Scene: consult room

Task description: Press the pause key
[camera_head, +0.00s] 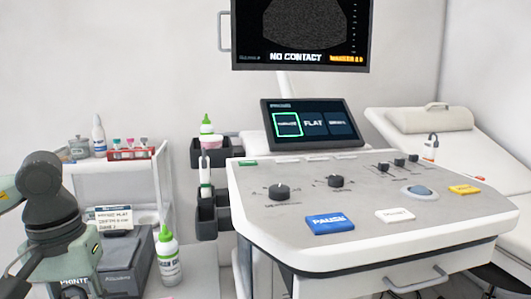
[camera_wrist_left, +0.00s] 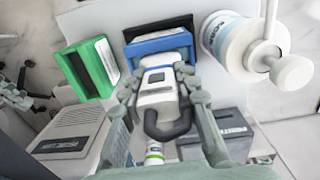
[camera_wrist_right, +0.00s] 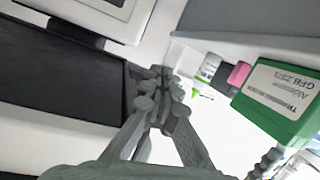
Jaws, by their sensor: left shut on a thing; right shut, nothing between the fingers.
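The blue pause key (camera_head: 330,224) lies on the front of the grey console panel (camera_head: 300,205), left of a white key (camera_head: 395,215). Nothing covers it in the head view. My left arm shows at the lower left of the head view, away from the console. In the left wrist view my left gripper (camera_wrist_left: 158,86) is shut on a white device (camera_wrist_left: 157,98) with a dark looped part. My right gripper (camera_wrist_right: 160,97) is shut and empty in the right wrist view; the head view does not show it. Neither wrist view shows the pause key.
Two black knobs (camera_head: 279,191) and a trackball (camera_head: 419,192) sit behind the keys; a yellow key (camera_head: 464,189) is at right. A tilted touch screen (camera_head: 312,124) stands behind. A green-and-white box (camera_wrist_right: 278,101) is near my right gripper. A green-labelled bottle (camera_head: 168,258) stands left of the console.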

